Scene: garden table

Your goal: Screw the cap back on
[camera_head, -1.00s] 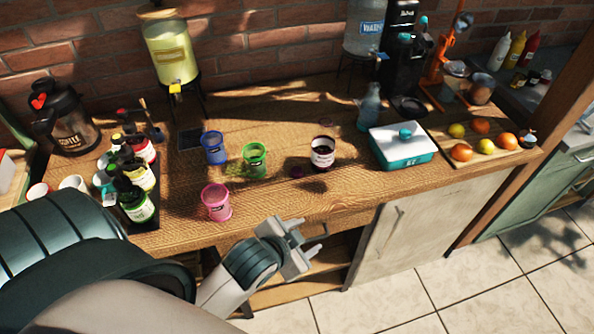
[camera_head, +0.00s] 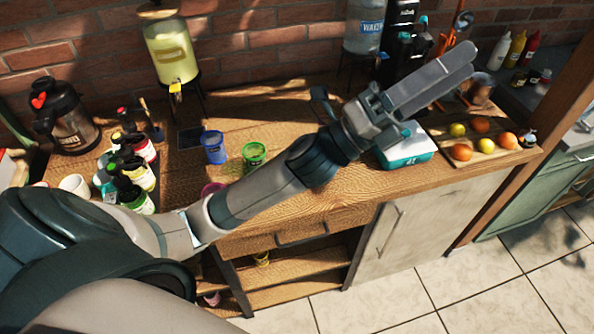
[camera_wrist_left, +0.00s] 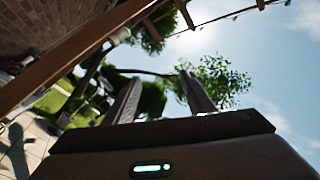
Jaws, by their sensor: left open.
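My left gripper (camera_head: 472,59) is raised high over the right part of the table. Its long grey fingers point up and right, and nothing shows between them. In the left wrist view the two fingers (camera_wrist_left: 160,78) stand apart against sky and trees. My left arm covers the middle of the table. The labelled jar of dark contents and the small dark purple piece beside it, both visible earlier, are hidden behind it. I cannot make out a loose cap now. My right gripper is not in view.
A blue cup (camera_head: 214,147) and a green cup (camera_head: 254,154) stand left of centre; a pink cup (camera_head: 211,188) is mostly covered. A white and teal box (camera_head: 412,154) and a fruit board (camera_head: 508,153) are at right. Several bottles (camera_head: 137,173) stand at left.

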